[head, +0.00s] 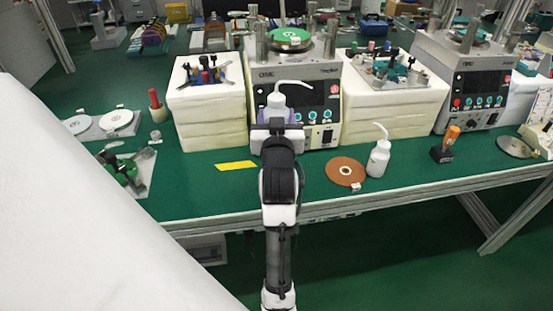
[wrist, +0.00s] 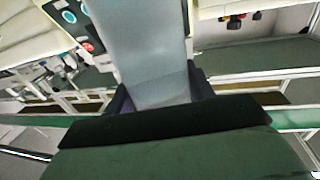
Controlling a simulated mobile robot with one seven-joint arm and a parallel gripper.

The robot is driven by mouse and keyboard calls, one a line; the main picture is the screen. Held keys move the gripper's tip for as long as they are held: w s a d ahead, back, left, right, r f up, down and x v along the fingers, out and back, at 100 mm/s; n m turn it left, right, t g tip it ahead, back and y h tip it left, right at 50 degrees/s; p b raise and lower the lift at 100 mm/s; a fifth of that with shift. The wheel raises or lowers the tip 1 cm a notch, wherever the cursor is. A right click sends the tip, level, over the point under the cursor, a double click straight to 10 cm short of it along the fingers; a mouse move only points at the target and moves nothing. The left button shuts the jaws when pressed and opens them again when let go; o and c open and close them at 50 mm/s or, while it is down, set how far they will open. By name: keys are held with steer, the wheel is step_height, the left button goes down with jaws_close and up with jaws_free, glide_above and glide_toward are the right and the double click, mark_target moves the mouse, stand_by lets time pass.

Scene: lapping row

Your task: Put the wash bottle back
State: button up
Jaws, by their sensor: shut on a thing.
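My gripper (head: 277,130) is shut on a white wash bottle (head: 278,101) with a bent spout, held upright in front of the middle lapping machine. My arm and gripper hide its lower part in the head view. In the wrist view, the held bottle's pale translucent body (wrist: 150,55) stands between the fingers of my gripper (wrist: 162,95). A second white wash bottle (head: 378,160) stands on the green bench to the right, next to a brown disc. Whether the held bottle touches the bench cannot be seen.
The middle lapping machine (head: 325,95) stands close behind the held bottle, between white blocks (head: 208,110) and (head: 385,112) carrying parts. A yellow strip (head: 236,166) and the brown disc (head: 346,171) lie on the green bench (head: 200,190). An orange-handled tool (head: 446,143) stands farther right.

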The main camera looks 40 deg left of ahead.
step_height(320, 180, down, 13)
steer(key=shift+f, duration=0.1)
stand_by(0.3)
steer(key=shift+f, duration=0.15)
steer(key=o, duration=1.2)
